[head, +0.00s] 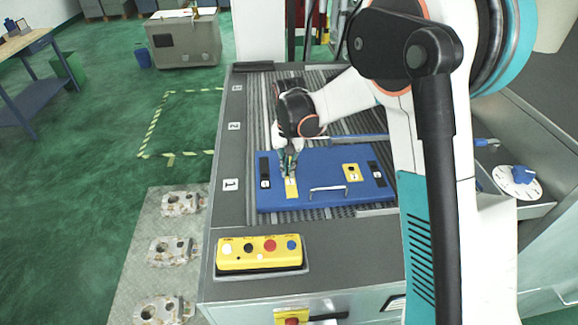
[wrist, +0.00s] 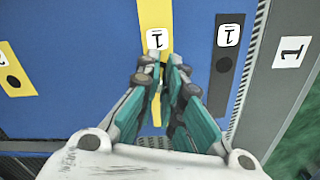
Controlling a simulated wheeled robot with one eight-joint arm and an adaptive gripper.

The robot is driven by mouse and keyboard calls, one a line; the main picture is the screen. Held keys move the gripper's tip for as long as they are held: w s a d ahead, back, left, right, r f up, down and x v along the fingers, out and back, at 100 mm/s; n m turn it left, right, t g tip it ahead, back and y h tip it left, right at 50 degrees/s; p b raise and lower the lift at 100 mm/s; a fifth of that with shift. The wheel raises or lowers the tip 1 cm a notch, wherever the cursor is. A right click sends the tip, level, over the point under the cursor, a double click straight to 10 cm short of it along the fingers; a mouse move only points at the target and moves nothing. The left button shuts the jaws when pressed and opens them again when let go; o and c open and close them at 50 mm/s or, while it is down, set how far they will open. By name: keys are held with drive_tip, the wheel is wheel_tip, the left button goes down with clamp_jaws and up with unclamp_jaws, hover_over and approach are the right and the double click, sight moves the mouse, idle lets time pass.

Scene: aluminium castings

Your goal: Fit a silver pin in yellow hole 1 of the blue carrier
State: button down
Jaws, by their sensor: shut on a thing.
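The blue carrier (head: 330,200) lies flat on the dark ribbed bed, with a silver handle on its near side. Its yellow strip marked 1 (head: 291,188) also shows in the wrist view (wrist: 153,15). My gripper (head: 288,166) points down over this strip. In the wrist view my gripper's fingertips (wrist: 162,68) are close together just below the "1" label and cover the place of the hole. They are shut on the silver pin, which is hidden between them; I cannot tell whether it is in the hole. The other yellow strip (head: 351,172) has a dark hole.
Black strips (head: 264,170) (head: 376,173) lie at the carrier's sides. A yellow button box (head: 260,254) stands in front. Several castings (head: 174,250) lie on a plate at left. A white dial (head: 517,182) is at right. Green floor at left is largely open.

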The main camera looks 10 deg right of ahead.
drive_tip(key=c, duration=1.8)
unclamp_jaws()
drive_tip(key=shift+o, duration=0.2)
wheel_tip(320, 180, up, 12)
drive_tip(key=p, duration=0.1)
drive_tip(key=s+d+r+n+t, duration=0.1)
drive_tip(key=s+d+r+t, duration=0.1)
drive_tip(key=s+d+r, duration=0.4)
drive_tip(key=s+d+r+n+t, duration=0.1)
drive_tip(key=s+d+r, duration=0.15)
drive_tip(key=s, duration=0.55)
drive_tip(key=s+d+f+t, duration=0.1)
drive_tip(key=s+d+t, duration=0.1)
drive_tip(key=s, duration=0.5)
drive_tip(key=s+d+f+n+t, duration=0.1)
drive_tip(key=s+d+t, duration=0.1)
drive_tip(key=s, duration=0.5)
drive_tip(key=shift+d, duration=0.3)
drive_tip(key=shift+f, duration=0.2)
